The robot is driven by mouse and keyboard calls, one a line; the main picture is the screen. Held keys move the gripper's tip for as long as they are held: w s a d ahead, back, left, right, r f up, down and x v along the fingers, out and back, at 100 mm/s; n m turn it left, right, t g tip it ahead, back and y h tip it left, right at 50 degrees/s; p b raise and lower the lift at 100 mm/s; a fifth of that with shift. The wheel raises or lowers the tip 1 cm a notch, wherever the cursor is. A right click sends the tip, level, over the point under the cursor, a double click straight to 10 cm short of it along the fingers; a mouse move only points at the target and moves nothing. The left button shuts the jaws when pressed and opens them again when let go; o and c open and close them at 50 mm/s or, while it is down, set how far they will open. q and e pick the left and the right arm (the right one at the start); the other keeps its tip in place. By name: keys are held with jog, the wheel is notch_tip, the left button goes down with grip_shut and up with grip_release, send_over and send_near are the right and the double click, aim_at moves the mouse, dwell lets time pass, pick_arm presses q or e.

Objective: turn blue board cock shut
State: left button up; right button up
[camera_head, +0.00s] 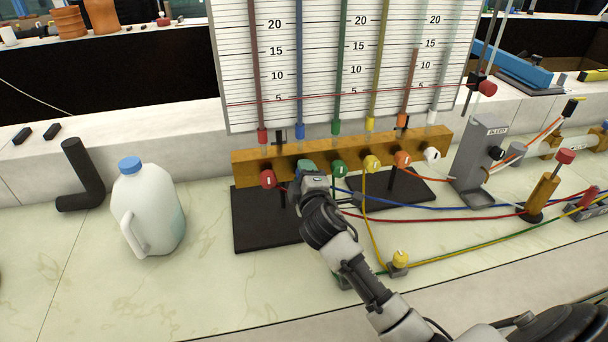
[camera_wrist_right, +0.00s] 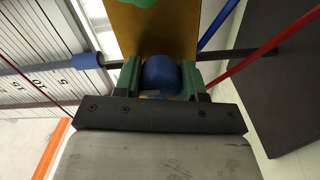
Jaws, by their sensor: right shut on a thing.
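The blue board cock (camera_wrist_right: 161,76) shows in the right wrist view as a rounded blue knob on the brass-coloured manifold bar. My right gripper (camera_wrist_right: 160,82) has its two green finger pads on either side of the knob and is shut on it. In the head view my right gripper (camera_head: 308,170) reaches the bar (camera_head: 245,168) between the red cock (camera_head: 267,179) and the green cock (camera_head: 339,169), and hides the blue cock. I cannot tell which way the blue cock's mark points. The blue tube (camera_head: 299,70) rises above it. My left gripper is not in view.
Yellow (camera_head: 372,163), orange (camera_head: 402,160) and white (camera_head: 432,155) cocks sit further right on the bar. Coloured hoses, including a yellow one (camera_head: 372,215), cross the bench to the right. A white jug (camera_head: 150,205) stands at left; the front left bench is clear.

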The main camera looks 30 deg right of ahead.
jog(key=o, duration=0.9)
jog(key=shift+s, duration=0.1)
jog(key=b+v, duration=0.1)
jog(key=v, duration=0.9)
jog(key=shift+s, duration=0.3)
